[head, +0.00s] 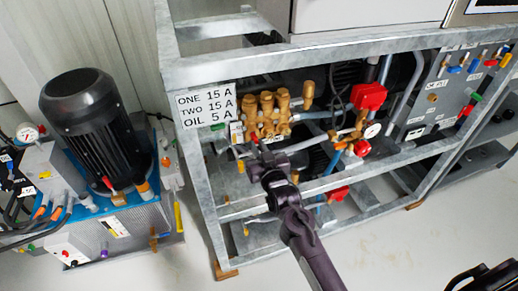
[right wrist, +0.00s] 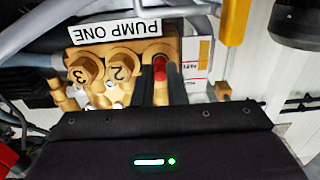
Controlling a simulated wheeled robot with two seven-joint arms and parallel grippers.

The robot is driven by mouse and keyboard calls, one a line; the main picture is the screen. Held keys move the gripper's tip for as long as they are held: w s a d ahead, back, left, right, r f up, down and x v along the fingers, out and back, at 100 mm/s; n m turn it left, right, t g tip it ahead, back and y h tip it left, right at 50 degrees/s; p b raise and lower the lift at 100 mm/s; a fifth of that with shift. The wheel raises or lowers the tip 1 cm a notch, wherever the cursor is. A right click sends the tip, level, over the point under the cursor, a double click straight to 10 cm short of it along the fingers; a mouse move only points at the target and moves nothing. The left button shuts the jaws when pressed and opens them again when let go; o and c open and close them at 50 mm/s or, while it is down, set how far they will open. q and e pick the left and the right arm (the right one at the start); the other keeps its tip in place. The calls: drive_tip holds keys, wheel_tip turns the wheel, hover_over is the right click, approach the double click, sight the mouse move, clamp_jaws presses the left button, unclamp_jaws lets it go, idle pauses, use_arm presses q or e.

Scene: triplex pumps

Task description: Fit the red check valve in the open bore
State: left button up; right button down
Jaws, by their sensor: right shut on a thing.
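The brass pump (head: 268,118) sits inside the grey steel frame. In the right wrist view the pump (right wrist: 125,50) has a PUMP ONE label and brass caps marked 3 (right wrist: 84,70) and 2 (right wrist: 121,67). My right gripper (head: 263,152) reaches up to the front of the pump. In the right wrist view it is shut on the red check valve (right wrist: 160,70), whose red end shows beside cap 2, at the end of the row. The open bore is hidden there, so I cannot tell whether the valve is inside it or in front of it. My left gripper is not in view.
A label plate (head: 206,105) hangs on the frame beside the pump. Frame rails (head: 330,62) run above and below it. Red valve blocks (head: 368,97) and a gauge (head: 372,130) stand to the right. A black motor unit (head: 90,120) stands at left.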

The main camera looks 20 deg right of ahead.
drive_tip(key=shift+w+f+b, duration=0.1)
drive_tip(key=shift+w+b, duration=0.2)
drive_tip(key=shift+w, duration=0.8)
idle(0.6)
drive_tip(key=c, duration=1.4)
unclamp_jaws()
